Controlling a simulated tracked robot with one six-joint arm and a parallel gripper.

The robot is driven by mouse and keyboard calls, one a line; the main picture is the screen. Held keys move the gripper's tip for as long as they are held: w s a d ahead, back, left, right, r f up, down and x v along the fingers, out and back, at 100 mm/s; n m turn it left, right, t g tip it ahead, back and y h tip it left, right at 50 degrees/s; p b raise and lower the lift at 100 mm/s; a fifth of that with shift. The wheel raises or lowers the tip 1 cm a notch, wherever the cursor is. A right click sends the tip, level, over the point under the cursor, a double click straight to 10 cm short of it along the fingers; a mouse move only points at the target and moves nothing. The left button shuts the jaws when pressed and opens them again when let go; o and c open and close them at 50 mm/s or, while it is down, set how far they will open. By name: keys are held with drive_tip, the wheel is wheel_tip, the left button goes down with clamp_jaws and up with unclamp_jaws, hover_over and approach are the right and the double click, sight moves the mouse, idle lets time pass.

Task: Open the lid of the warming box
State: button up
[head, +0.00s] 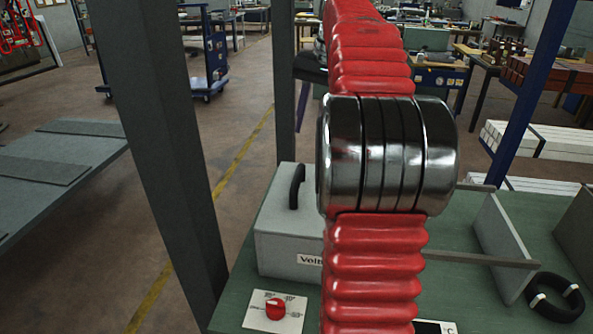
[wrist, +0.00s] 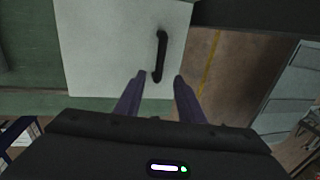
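The warming box (head: 285,238) is a light grey box on the green table, with a label on its front that is partly hidden. Its lid (wrist: 110,45) fills the upper middle of the wrist view and looks closed. A black bar handle (head: 297,186) stands on the lid; it also shows in the wrist view (wrist: 161,52). My gripper (wrist: 160,76) is open and empty, its two dark fingers apart. In the wrist view the fingertips lie to either side of the handle's lower end; the height gap is unclear. My red arm hides the box's right part in the head view.
A red knob on a white plate (head: 274,310) sits in front of the box. A black ring (head: 556,297) and upright grey panels (head: 503,245) are on the right of the green table (head: 470,300). A dark post (head: 172,150) rises left of the box.

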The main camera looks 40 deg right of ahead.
sight(299, 175)
drive_tip(key=shift+a+f, duration=0.1)
drive_tip(key=shift+f, duration=0.05)
drive_tip(key=f, duration=0.4)
drive_tip(key=w+a+f, duration=0.1)
drive_tip(key=f, duration=0.3)
drive_tip(key=w+f, duration=0.1)
drive_tip(key=f, duration=0.4)
drive_tip(key=shift+a+f, duration=0.1)
drive_tip(key=shift+a, duration=0.2)
drive_tip(key=shift+c, duration=0.2)
clamp_jaws()
